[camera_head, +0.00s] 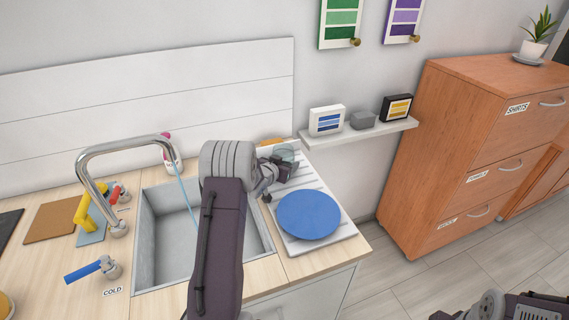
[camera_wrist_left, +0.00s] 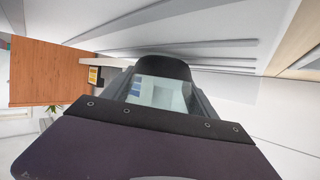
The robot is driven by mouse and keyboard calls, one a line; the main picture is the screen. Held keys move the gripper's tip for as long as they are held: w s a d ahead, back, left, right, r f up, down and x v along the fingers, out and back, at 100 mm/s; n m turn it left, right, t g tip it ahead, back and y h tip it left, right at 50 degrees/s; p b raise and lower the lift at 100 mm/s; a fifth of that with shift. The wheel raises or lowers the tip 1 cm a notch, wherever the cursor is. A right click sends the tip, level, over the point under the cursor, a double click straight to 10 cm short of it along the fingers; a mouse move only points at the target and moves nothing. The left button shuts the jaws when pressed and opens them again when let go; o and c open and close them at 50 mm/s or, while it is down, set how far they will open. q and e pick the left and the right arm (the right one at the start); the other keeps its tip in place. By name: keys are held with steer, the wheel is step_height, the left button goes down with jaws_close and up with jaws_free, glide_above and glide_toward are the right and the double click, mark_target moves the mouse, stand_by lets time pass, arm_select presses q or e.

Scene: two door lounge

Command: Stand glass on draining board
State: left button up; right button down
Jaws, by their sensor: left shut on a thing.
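My left gripper (camera_head: 284,166) is shut on a clear glass (camera_head: 284,153) over the back part of the white ribbed draining board (camera_head: 328,242). In the left wrist view the glass (camera_wrist_left: 160,94) shows between the dark fingers. I cannot tell whether its base touches the board. A round blue plate (camera_head: 308,215) lies on the front part of the board, in front of the glass. My arm hides part of the board's left side. Part of my right arm shows at the bottom right, but its gripper fingers do not.
The sink (camera_head: 160,247) lies left of the board, with a tall curved tap (camera_head: 115,145) and a blue stream falling into it. A shelf (camera_head: 358,132) with small boxes is on the wall behind right. A wooden drawer cabinet (camera_head: 470,150) stands to the right.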

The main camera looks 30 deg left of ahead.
arm_select(q)
steer(key=shift+f, duration=0.1)
steer(key=o, duration=1.5)
steer(key=shift+o, duration=0.2)
steer(key=shift+r, duration=0.25)
steer(key=shift+s, duration=0.35)
steer(key=v, duration=1.1)
steer(key=shift+s+d+r, duration=0.1)
steer(key=shift+s+r, duration=0.05)
steer(key=shift+s, duration=0.05)
